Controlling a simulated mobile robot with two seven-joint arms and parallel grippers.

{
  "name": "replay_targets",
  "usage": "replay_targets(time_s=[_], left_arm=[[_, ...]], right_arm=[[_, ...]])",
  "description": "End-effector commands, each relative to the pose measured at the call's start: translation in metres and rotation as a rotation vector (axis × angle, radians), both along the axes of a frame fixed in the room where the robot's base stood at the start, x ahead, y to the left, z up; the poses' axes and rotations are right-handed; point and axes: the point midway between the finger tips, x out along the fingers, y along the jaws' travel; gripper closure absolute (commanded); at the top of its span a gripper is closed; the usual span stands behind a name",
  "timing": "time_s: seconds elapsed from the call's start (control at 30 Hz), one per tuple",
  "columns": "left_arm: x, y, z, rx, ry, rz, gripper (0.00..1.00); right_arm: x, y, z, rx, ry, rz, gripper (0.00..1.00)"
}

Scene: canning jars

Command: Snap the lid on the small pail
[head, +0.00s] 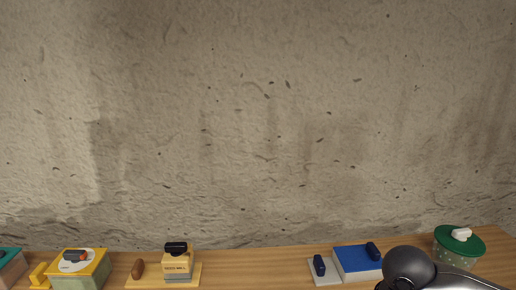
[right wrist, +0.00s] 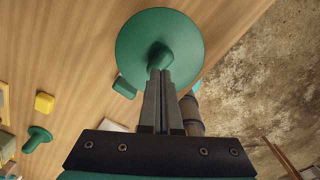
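In the right wrist view, a round green lid (right wrist: 132,38) with a green knob (right wrist: 162,52) faces the camera. The tips of my right gripper (right wrist: 160,74) are close together at the knob and appear shut on it. The lid fills the space beyond the fingers, and I cannot tell its height above the wood. A grey-brown cylinder (right wrist: 190,116) shows partly behind the fingers; I cannot tell whether it is the small pail. No pail is clearly identifiable. The right gripper is out of the head view, where only my arm shows at the lower right. My left gripper is not in view.
In the head view, a green-lidded pot (head: 443,260), a blue-topped box (head: 355,260), a yellow-topped box (head: 80,281) and a small wooden box (head: 177,263) stand along the wooden top (head: 240,265) before the wall. The wrist view also shows a yellow block (right wrist: 44,103) and a green knobbed piece (right wrist: 38,137).

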Motion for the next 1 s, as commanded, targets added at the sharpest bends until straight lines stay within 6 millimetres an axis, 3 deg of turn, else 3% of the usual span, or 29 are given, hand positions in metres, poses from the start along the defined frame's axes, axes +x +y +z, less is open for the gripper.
replay_targets(time_s=[0.6,1.0], left_arm=[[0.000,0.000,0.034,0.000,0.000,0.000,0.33],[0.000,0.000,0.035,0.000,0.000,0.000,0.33]], right_arm=[[0.000,0.000,0.046,0.000,-0.001,0.000,1.00],[0.000,0.000,0.046,-0.001,-0.001,0.000,1.00]])
